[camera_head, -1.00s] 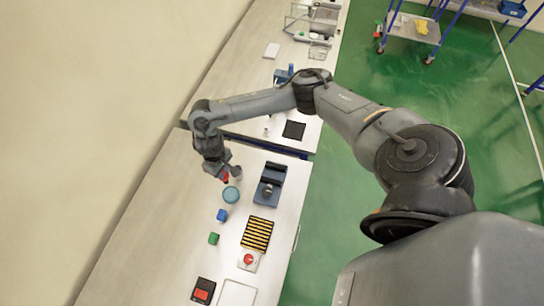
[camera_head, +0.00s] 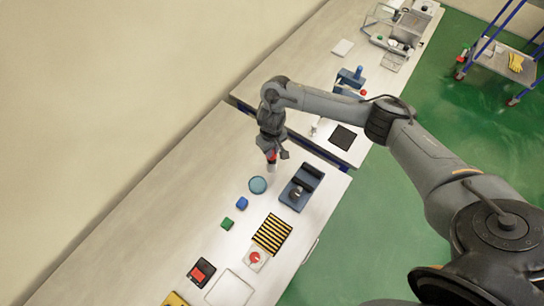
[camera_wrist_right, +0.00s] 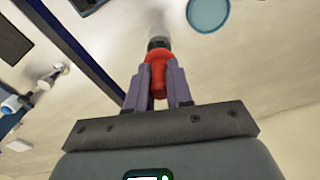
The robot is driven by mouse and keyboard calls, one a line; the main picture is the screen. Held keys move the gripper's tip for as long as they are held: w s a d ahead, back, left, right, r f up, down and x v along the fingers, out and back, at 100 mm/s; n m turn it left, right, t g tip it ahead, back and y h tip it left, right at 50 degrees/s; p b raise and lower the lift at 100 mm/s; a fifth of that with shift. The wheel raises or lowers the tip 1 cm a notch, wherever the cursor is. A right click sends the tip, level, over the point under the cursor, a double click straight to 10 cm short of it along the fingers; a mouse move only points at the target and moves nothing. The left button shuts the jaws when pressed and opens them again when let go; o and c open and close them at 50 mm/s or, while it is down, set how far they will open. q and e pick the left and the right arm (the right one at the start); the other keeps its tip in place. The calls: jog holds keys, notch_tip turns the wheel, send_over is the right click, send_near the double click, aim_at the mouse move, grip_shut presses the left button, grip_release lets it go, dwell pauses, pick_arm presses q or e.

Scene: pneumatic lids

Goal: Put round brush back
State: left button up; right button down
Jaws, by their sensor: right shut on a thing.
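My right gripper (camera_head: 274,153) is shut on the red handle of the round brush (camera_head: 271,160). The brush hangs from the jaws with its pale end away from them, near the far end of the near table. In the right wrist view the red handle (camera_wrist_right: 158,72) sits between the two grey fingers, with a grey collar and a whitish tip beyond. Whether the tip touches the table is hard to tell. A round blue dish (camera_head: 258,185) lies just below the gripper in the head view and also shows in the right wrist view (camera_wrist_right: 208,12). My left gripper is out of view.
A dark blue fixture (camera_head: 301,187) stands right of the dish. Beyond the table gap are a black mat (camera_head: 343,137) and a blue device (camera_head: 350,78).

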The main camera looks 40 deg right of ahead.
jog(key=shift+f, duration=1.9)
jog(key=shift+f, duration=0.3)
jog(key=shift+f, duration=0.15)
jog(key=c, duration=1)
grip_release()
jog(key=shift+d, duration=0.1)
